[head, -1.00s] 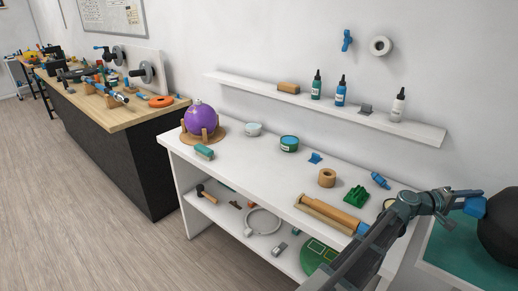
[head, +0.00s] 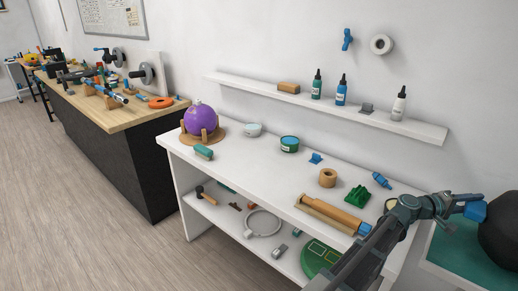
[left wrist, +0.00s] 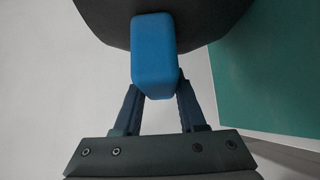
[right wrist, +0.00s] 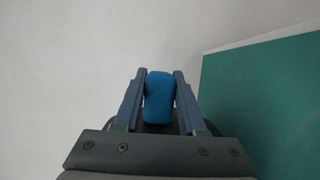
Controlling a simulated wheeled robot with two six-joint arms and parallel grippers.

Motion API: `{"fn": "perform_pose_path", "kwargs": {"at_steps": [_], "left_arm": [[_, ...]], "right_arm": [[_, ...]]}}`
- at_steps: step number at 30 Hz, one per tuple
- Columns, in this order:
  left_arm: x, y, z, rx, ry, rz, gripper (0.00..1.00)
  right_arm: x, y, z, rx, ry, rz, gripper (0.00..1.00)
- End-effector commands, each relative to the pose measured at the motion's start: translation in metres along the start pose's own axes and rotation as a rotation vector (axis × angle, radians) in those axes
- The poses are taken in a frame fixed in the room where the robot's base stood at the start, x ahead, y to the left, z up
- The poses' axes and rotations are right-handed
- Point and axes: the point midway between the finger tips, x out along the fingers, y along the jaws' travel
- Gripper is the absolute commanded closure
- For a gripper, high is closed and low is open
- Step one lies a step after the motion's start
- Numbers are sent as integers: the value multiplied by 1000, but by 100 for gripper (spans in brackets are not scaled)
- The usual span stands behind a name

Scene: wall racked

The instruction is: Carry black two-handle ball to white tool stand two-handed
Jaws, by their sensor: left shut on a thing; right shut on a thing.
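The black two-handle ball (head: 502,236) is cut off by the right edge of the head view. My left gripper (head: 462,206) is shut on its blue handle (head: 475,211). In the left wrist view the blue handle (left wrist: 154,60) lies between my left fingers, with the ball's dark body (left wrist: 215,18) beyond. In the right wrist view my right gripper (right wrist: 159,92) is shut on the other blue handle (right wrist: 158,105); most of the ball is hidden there. A small white stand (head: 14,72) with tools shows at the far left; I cannot tell if it is the tool stand.
A white bench (head: 240,172) with a lower shelf holds a purple ball (head: 200,119), a green tub (head: 289,144) and other items. A wood-topped bench (head: 113,118) stands farther left. A green surface (head: 446,252) lies by the black ball. The floor (head: 75,220) at left is clear.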

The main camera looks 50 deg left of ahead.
Motion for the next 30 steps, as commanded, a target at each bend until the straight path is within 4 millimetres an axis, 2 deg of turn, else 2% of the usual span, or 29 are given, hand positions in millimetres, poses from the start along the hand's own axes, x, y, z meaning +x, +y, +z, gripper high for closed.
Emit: {"fn": "perform_pose_path", "kwargs": {"at_steps": [12, 13, 15, 18, 24, 25, 30], "left_arm": [[0, -1, 0, -3, -1, 2, 100], [0, -1, 0, -3, -1, 2, 57], [0, -1, 0, -3, -1, 1, 44], [0, -1, 0, -2, -1, 1, 26], [0, -2, 0, -1, 0, 1, 25], [0, -3, 0, 2, 0, -2, 25], [0, -3, 0, 1, 0, -1, 25]], "right_arm": [[0, -1, 0, -1, 1, 0, 100], [0, -2, 0, -1, 1, 0, 100], [0, -2, 0, -1, 1, 0, 100], [0, -2, 0, 0, 1, 0, 100], [-1, -2, 0, 1, 1, 0, 100], [-1, -3, 0, 2, 1, 0, 58], [0, -3, 0, 1, 1, 0, 28]]}}
